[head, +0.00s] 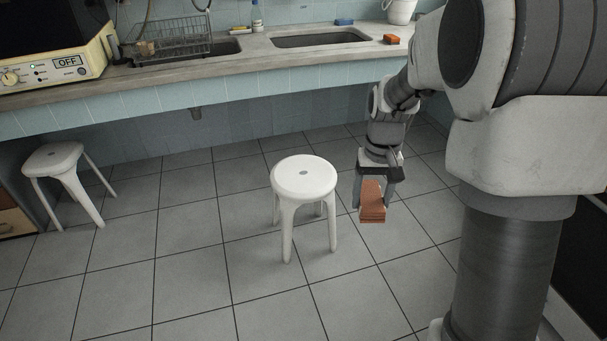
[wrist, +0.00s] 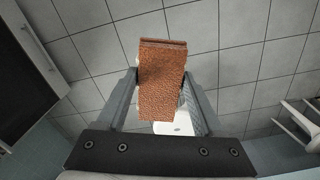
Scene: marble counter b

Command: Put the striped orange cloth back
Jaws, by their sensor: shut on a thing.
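My gripper (head: 373,195) is shut on a folded orange-brown cloth (head: 372,214), which I take to be the striped orange cloth. It hangs between the two fingers in the air, above the floor and to the right of the white stool. In the wrist view the cloth (wrist: 162,85) is a thick, textured block with a layered far edge, with a finger on each side. Stripes on its face are hard to make out.
A white stool (head: 304,177) stands just left of my gripper, another (head: 60,160) at far left. The counter (head: 240,55) at the back carries a dish rack (head: 165,42), sinks (head: 320,39), a small orange block (head: 391,39), a blue one (head: 344,21) and a white bucket (head: 401,11).

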